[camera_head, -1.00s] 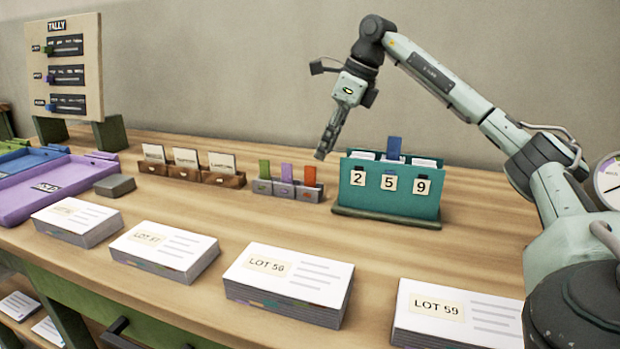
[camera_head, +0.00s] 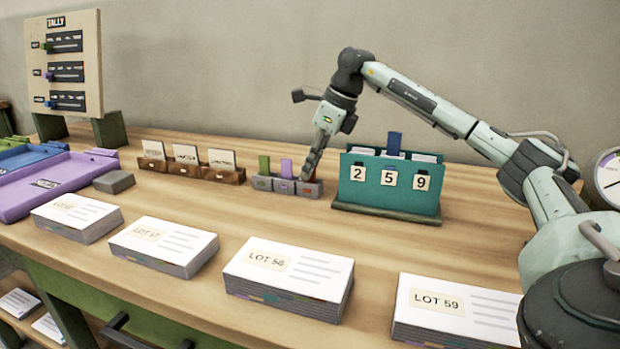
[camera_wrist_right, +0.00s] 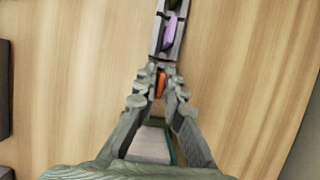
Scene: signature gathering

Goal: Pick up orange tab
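The orange tab (camera_wrist_right: 160,85) shows in the right wrist view between the two fingers of my right gripper (camera_wrist_right: 160,74). The fingers stand apart on either side of it, with what looks like a small gap. In the head view, my right gripper (camera_head: 308,175) points down at the right end of the grey tab holder (camera_head: 262,184), and its fingers hide the orange tab. The purple tab (camera_head: 287,168) and the green tab (camera_head: 264,166) stand upright in the holder to the left. My left gripper is not in view.
A teal box (camera_head: 400,205) with number cards 2, 5, 9 and a blue tab (camera_head: 394,143) stands close right of the gripper. A wooden card holder (camera_head: 222,175) is at the left. Several lot stacks, including LOT 56 (camera_head: 300,268), line the front. Bare tabletop lies between.

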